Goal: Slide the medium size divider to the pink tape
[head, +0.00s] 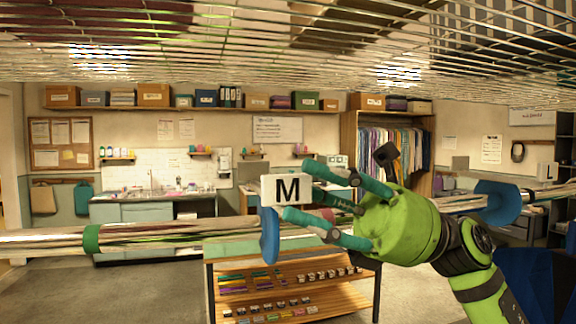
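The medium divider (269,236) is a blue disc on the metal rail, with a white tag marked M (287,190) at its top. My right gripper (301,189) comes in from the right, its green fingers spread above and below the tag's right side. The fingers look open; I cannot tell whether they touch the tag. A pinkish band (325,214), likely the pink tape, shows on the rail just right of the divider, partly hidden by my fingers. My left gripper is not in view.
The rail (180,234) crosses the whole view, with green tape (91,239) at left. A blue divider (496,204) with an L tag (547,171) is at right. A wire shelf (250,60) hangs overhead. A wooden display rack (290,295) stands below.

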